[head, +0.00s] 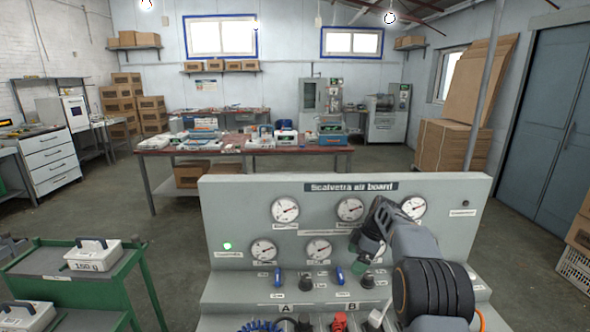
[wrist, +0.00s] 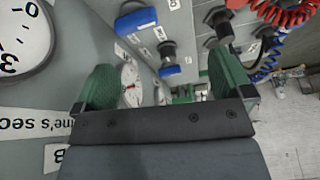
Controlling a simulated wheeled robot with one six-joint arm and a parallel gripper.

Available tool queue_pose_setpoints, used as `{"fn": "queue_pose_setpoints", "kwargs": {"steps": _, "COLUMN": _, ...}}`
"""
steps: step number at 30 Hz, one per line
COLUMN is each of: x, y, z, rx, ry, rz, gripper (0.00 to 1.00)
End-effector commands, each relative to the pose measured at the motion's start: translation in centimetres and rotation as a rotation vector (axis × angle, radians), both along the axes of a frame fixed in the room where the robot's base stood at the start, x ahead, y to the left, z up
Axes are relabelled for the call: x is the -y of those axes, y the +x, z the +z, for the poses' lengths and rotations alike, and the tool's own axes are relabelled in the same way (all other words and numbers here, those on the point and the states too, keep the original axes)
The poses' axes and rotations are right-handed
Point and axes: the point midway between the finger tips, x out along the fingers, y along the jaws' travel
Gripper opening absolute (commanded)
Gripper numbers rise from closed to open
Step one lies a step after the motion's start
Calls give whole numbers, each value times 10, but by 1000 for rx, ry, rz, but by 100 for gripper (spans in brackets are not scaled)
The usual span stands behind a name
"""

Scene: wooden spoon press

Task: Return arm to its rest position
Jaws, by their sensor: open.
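My arm reaches in from the lower right in the head view, with my gripper (head: 368,243) close in front of the grey air board (head: 235,200), below the upper middle gauge (head: 350,209). In the wrist view my gripper (wrist: 165,78) has its two green fingers spread wide, with nothing held between them. A small gauge (wrist: 130,80) and a blue-capped knob (wrist: 169,71) show beyond and between the fingers. My wrist and forearm hide part of the board's right side.
The board's sloping lower panel carries blue levers (head: 278,278), dark knobs and a red fitting (head: 339,321). Red coiled hose (wrist: 285,12) hangs near the gripper.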

Motion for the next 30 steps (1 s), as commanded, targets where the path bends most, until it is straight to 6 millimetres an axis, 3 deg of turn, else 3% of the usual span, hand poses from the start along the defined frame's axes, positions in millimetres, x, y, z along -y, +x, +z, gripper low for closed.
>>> {"fn": "queue_pose_setpoints", "kwargs": {"steps": 8, "x": 8, "y": -12, "z": -31, "rx": -142, "ry": -46, "rz": -309, "gripper": 98}}
{"fn": "queue_pose_setpoints", "kwargs": {"steps": 14, "x": 11, "y": -50, "z": -40, "rx": -264, "ry": -122, "rz": -660, "gripper": 98}}
{"fn": "queue_pose_setpoints", "kwargs": {"steps": 17, "x": 8, "y": -86, "z": -30, "rx": -304, "ry": -171, "rz": -888, "gripper": 98}}
{"fn": "queue_pose_setpoints", "kwargs": {"steps": 24, "x": -4, "y": -195, "z": 0, "rx": -280, "ry": -220, "rz": -1340, "gripper": 98}}
{"fn": "queue_pose_setpoints", "kwargs": {"steps": 30, "x": -12, "y": -273, "z": 11, "rx": -195, "ry": -191, "rz": -1488, "gripper": 98}}
